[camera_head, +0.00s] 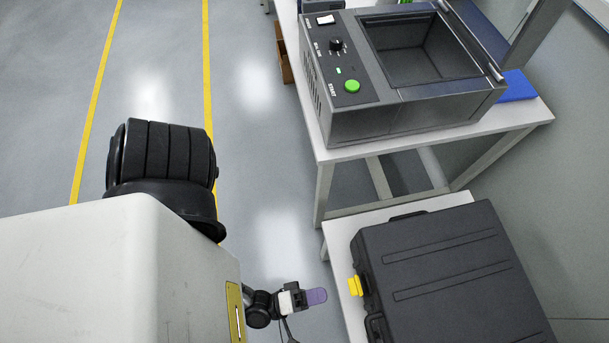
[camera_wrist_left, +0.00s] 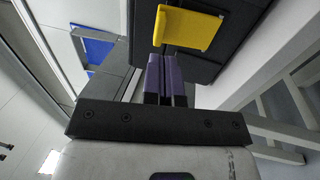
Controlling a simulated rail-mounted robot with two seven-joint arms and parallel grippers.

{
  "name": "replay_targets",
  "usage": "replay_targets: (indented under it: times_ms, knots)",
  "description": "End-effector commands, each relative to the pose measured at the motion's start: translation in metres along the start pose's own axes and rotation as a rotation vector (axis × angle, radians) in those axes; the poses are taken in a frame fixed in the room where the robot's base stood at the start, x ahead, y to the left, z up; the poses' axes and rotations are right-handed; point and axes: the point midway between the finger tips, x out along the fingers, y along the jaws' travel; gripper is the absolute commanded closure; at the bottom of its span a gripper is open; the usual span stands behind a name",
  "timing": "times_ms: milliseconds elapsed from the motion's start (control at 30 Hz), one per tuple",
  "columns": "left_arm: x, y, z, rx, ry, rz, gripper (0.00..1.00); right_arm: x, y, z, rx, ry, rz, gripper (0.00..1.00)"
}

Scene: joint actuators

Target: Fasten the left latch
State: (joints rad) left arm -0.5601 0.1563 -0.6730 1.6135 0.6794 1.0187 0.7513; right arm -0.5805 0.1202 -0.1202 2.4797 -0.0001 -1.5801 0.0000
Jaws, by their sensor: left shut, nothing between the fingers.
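A dark grey case (camera_head: 440,262) lies closed on a white table at the lower right of the head view. Its yellow latch (camera_head: 356,285) sticks out from the case's left side. My left gripper (camera_head: 316,296) has purple fingers, is shut and empty, and points at the latch from the left, with a gap in the head view. In the left wrist view the shut fingers (camera_wrist_left: 165,65) reach up to the lower edge of the yellow latch flap (camera_wrist_left: 188,28); I cannot tell whether they touch it. My right gripper is not in view.
A black handle or fitting (camera_head: 376,327) sits on the case's side beside the latch. A grey machine with a green button (camera_head: 352,86) stands on a white table (camera_head: 345,151) behind the case. The floor left of the tables is clear.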

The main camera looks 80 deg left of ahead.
Motion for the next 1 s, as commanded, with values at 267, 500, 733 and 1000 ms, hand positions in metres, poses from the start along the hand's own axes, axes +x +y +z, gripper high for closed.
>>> replay_targets:
  times_ms: [267,500,733,1000]
  knots:
    - [0.04,0.0,0.0,0.001,0.0,0.001,1.0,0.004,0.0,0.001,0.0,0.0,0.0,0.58]
    - [0.055,0.0,0.0,0.001,0.001,0.0,1.0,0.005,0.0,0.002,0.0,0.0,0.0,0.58]
    - [0.057,0.0,0.0,0.002,0.0,-0.001,1.0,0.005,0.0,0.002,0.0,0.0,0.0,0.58]
    - [0.057,0.001,-0.001,0.002,0.003,-0.005,1.0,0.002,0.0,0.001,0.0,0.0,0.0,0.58]
